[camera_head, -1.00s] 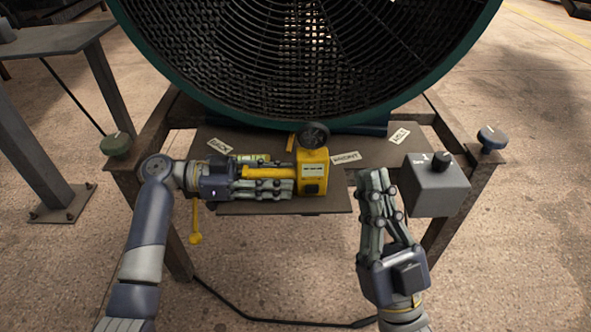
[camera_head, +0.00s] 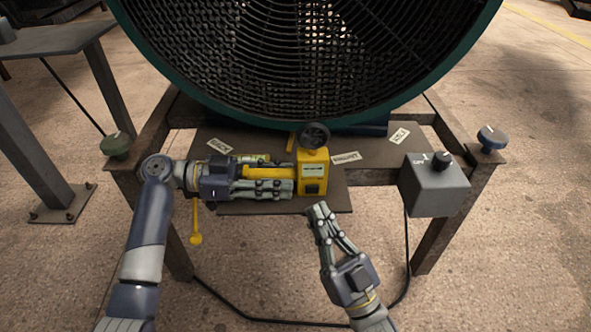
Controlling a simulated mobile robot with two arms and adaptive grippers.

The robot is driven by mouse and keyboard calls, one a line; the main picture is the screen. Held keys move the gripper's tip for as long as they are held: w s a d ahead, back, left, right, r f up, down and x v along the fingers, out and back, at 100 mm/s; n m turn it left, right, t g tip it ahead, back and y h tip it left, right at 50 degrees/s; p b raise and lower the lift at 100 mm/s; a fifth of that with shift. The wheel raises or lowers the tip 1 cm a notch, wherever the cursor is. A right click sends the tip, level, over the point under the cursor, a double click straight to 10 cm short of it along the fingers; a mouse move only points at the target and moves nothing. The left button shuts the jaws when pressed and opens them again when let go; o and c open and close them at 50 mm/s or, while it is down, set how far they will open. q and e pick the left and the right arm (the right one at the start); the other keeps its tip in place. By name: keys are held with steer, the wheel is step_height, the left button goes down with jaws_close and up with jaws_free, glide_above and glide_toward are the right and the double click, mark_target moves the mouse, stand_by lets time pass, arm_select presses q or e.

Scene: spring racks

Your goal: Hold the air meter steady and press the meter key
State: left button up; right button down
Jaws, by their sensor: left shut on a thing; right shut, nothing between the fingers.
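The yellow air meter (camera_head: 313,172) has a dark round vane head on top and a small dark patch low on its face. My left gripper (camera_head: 281,187) is shut on its yellow handle, in front of the fan. The meter looks upright, over the dark shelf. My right gripper (camera_head: 318,208) is shut and empty, its tips just below the meter's body near the shelf's front edge. I cannot tell whether the tips touch anything. The meter key cannot be made out for certain; the dark patch may be it.
A large green-rimmed fan (camera_head: 300,60) stands behind on a metal frame. A grey switch box (camera_head: 436,188) with a black knob is at the right. Green (camera_head: 116,145) and blue (camera_head: 491,138) knobs sit on the frame's corners.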

mark_target(305, 174)
steer(key=shift+w, duration=1.45)
steer(key=shift+w, duration=0.15)
steer(key=shift+w, duration=0.4)
stand_by(0.6)
steer(key=shift+s, duration=0.5)
